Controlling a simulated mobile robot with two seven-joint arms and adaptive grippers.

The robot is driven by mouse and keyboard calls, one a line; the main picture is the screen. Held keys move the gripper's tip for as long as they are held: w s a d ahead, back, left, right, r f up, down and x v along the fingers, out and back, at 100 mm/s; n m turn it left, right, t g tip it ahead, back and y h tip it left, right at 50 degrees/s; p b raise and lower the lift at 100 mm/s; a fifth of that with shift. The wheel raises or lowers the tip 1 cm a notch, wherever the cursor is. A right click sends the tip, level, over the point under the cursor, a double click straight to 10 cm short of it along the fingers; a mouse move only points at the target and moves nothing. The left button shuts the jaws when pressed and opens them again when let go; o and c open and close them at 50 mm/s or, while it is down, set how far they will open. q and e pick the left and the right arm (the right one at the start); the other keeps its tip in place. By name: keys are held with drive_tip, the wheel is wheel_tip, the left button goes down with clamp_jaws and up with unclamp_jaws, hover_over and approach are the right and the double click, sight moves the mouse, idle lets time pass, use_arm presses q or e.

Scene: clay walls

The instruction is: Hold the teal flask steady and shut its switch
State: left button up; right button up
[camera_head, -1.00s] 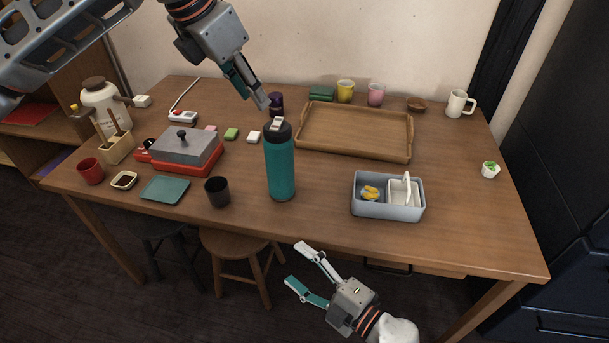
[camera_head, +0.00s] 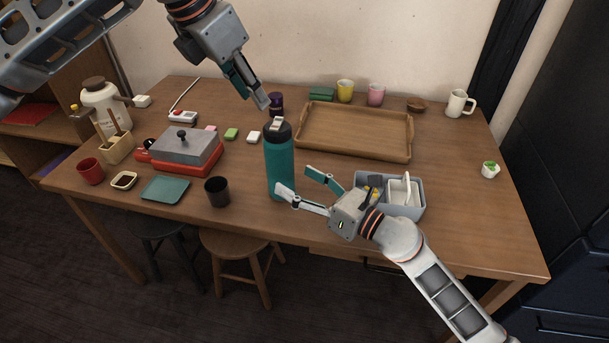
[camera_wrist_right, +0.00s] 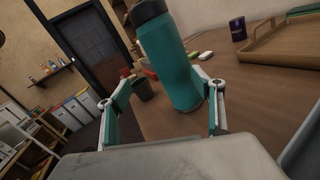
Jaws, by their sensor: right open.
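The teal flask (camera_head: 279,165) stands upright on the table, with a dark cap. A small pale piece with a reddish spot (camera_head: 276,122) sits on the cap and may be the switch; its position is too small to read. My right gripper (camera_head: 297,180) is open beside the lower flask. In the right wrist view the flask (camera_wrist_right: 172,62) shows between the spread fingers, nearer the right one, with no grip on it. My left gripper (camera_head: 262,103) hangs above and slightly left of the cap, apart from it; its fingers overlap in view, so its opening is unclear.
A black cup (camera_head: 217,192) stands left of the flask. A wooden tray (camera_head: 355,155) lies behind right. A grey-blue box (camera_head: 416,212) is right of the flask, partly hidden by my right gripper. A purple cup (camera_head: 276,101) stands behind the flask.

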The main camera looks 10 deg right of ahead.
sight(280, 162)
drive_tip(key=shift+w+d+r+n+h, duration=0.15)
drive_tip(key=shift+w+d+n, duration=0.1)
drive_tip(key=shift+w+n, duration=0.2)
drive_tip(key=shift+w+d+r+n+h, duration=0.1)
drive_tip(key=shift+w+d+n+h, duration=0.15)
drive_tip(key=shift+n, duration=0.3)
drive_tip(key=shift+w, duration=0.25)
drive_tip(key=shift+x, duration=3.8)
